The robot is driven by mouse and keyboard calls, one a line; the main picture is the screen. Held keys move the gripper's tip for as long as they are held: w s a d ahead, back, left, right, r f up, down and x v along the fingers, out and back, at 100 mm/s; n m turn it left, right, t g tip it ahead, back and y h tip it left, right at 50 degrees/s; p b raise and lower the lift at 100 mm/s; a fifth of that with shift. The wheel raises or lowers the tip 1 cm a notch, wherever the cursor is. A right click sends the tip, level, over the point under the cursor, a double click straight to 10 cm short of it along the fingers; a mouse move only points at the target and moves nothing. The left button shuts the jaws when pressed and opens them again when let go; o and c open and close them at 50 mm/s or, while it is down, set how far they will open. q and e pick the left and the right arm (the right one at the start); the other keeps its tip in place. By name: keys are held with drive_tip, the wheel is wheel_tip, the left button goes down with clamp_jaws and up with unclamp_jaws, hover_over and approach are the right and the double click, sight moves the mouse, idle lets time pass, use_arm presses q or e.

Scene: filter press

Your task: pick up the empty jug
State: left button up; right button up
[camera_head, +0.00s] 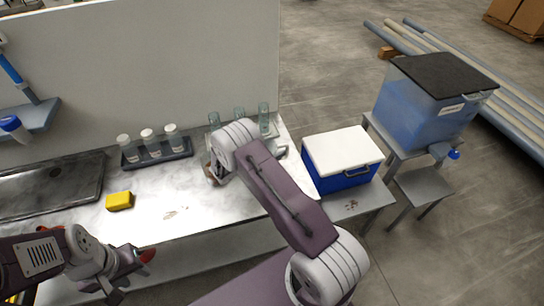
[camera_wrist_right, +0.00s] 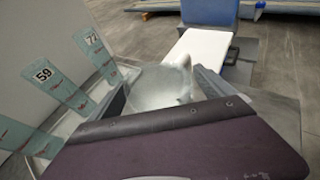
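In the right wrist view a clear, see-through jug (camera_wrist_right: 158,88) stands between the two spread fingers of my right gripper (camera_wrist_right: 165,92). Its round rim and a spout or handle at the far side show. I see no contents in it. One finger is on each side of it; whether they touch it I cannot tell. In the head view my right arm hides most of the jug and the right gripper (camera_head: 213,172). My left gripper (camera_head: 128,277) is at the lower left, in front of the bench, with its fingers apart and nothing seen between them.
The bench (camera_head: 180,205) carries a yellow sponge (camera_head: 119,201), a rack (camera_head: 157,157) of white-capped bottles, a dark tray (camera_head: 50,185) and tall glass pieces with number labels (camera_wrist_right: 62,95). A blue cooler (camera_head: 343,160) and a blue water tank (camera_head: 425,105) stand to the right.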

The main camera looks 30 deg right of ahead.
drive_tip(key=shift+s+a+r, duration=0.1)
drive_tip(key=shift+a, duration=0.05)
drive_tip(key=c, duration=1.8)
drive_tip(key=shift+o, duration=0.2)
drive_tip(key=shift+r, duration=0.45)
drive_tip(key=r, duration=0.1)
drive_tip(key=r+b, duration=0.1)
drive_tip(key=r, duration=0.1)
drive_tip(key=shift+s+d+r, duration=0.1)
drive_tip(key=shift+d+r, duration=0.05)
drive_tip(key=shift+d, duration=0.05)
drive_tip(key=s+d+r+b, duration=0.1)
drive_tip(key=s+d+r, duration=0.3)
drive_tip(key=s, duration=0.6)
wheel_tip(320, 180, up, 3)
drive_tip(key=shift+s+d+f+b, duration=0.15)
drive_tip(key=shift+s+b, duration=0.05)
drive_tip(key=shift+b, duration=0.15)
